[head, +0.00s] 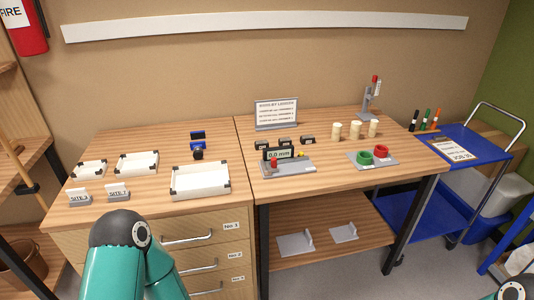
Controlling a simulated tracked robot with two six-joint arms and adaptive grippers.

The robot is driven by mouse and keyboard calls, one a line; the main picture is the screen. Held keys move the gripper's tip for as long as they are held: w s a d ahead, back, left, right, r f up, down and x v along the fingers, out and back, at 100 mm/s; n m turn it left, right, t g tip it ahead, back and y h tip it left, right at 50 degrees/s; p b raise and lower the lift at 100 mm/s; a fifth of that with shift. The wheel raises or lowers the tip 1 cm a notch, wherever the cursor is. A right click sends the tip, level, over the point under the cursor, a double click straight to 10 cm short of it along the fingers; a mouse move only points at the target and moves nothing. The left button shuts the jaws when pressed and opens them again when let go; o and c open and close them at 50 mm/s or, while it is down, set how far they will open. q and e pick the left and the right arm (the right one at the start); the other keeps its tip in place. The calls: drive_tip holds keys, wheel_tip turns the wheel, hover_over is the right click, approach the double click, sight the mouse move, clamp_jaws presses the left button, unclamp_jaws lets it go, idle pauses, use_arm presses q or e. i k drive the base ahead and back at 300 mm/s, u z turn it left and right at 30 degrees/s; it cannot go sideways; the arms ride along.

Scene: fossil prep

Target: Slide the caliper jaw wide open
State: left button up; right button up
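The caliper (287,167) is probably the grey-based device at the front of the right-hand table, with a dark display (279,154) reading "0.0 mm". Small red parts show at its left and right. Its jaw is too small to make out clearly, and I cannot see a gap at it. Teal and dark links of my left arm come in at the bottom left, in front of the drawers. A small part of my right arm shows at the bottom right corner. Neither gripper is in view.
Small dark blocks (284,141) and a sign (276,114) stand behind the caliper. White trays (201,191) stand left. A blue cart (470,131) stands right.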

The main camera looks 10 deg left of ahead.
sight(273, 168)
drive_tip(key=u, duration=0.15)
drive_tip(key=i, duration=0.5)
drive_tip(key=u, duration=0.6)
